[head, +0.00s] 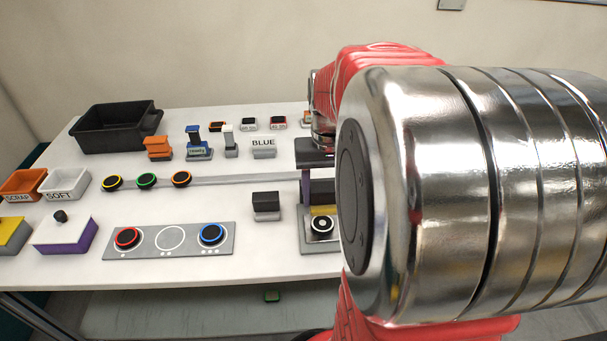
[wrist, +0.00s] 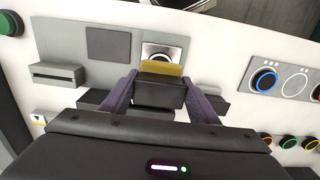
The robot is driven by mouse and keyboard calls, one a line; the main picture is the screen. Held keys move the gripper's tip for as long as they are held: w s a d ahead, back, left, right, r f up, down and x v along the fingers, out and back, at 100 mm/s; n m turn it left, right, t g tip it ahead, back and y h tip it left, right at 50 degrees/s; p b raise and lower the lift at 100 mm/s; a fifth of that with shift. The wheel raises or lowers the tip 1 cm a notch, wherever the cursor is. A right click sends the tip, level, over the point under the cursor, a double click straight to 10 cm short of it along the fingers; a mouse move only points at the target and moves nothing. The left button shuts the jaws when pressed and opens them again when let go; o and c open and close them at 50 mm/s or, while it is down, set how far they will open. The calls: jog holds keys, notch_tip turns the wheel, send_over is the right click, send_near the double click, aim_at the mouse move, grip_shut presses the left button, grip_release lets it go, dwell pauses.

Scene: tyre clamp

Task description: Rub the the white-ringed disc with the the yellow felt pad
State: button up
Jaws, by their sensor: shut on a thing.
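My gripper (wrist: 158,88) has its two purple fingers shut on the black block that backs the yellow felt pad (wrist: 161,69). The pad also shows in the head view as a yellow strip (head: 323,210). The white-ringed disc (head: 321,224) sits on a bright metal plate, just in front of and below the pad in the head view. In the wrist view the pad covers part of the disc. I cannot tell whether pad and disc touch. In the head view my arm hides most of the gripper.
A grey panel with a red-ringed disc (head: 127,238) and a blue-ringed disc (head: 212,234) lies to the left. A dark block on a grey base (head: 266,206) stands between. A rail with ringed discs (head: 147,181), small bins (head: 67,186) and a black crate (head: 115,128) are farther off.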

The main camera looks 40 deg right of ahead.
aim_at(319, 212)
jog(key=shift+f, duration=2.55)
jog(key=shift+f, duration=0.45)
dwell(0.7)
jog(key=shift+s+d, duration=0.1)
jog(key=shift+s, duration=0.05)
jog(key=shift+s+d, duration=0.3)
jog(key=shift+d, duration=0.1)
jog(key=shift+a, duration=0.1)
jog(key=shift+w+a, duration=0.7)
jog(key=shift+a, duration=0.3)
jog(key=shift+d, duration=0.1)
